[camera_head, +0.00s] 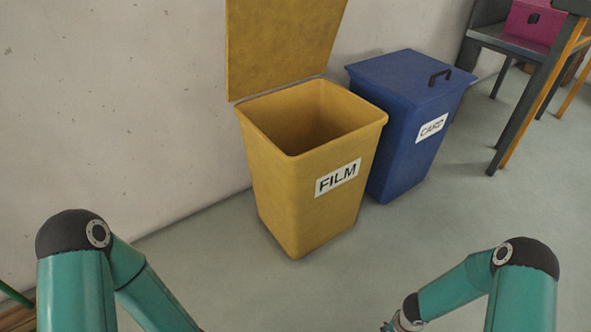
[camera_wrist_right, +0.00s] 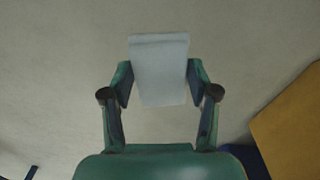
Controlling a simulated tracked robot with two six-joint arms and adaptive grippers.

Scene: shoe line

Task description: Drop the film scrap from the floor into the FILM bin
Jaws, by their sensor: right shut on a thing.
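The yellow FILM bin (camera_head: 312,185) stands on the floor in the middle of the head view. Its lid (camera_head: 280,45) is raised against the wall, and the opening looks empty as far as I can see. A pale, flat film scrap (camera_wrist_right: 160,72) is between the fingers of my right gripper (camera_wrist_right: 160,88) in the right wrist view. The gripper is shut on it. In the head view the right gripper is mostly cut off at the bottom edge, so the scrap is not seen there. My left gripper is out of view; only its arm shows.
A blue CARD bin (camera_head: 410,115) with its lid closed stands right beside the FILM bin. A dark table (camera_head: 520,45) with a pink box (camera_head: 535,22) is at the upper right. A plain wall (camera_head: 110,100) runs behind the bins. The floor (camera_head: 470,200) at the right is clear.

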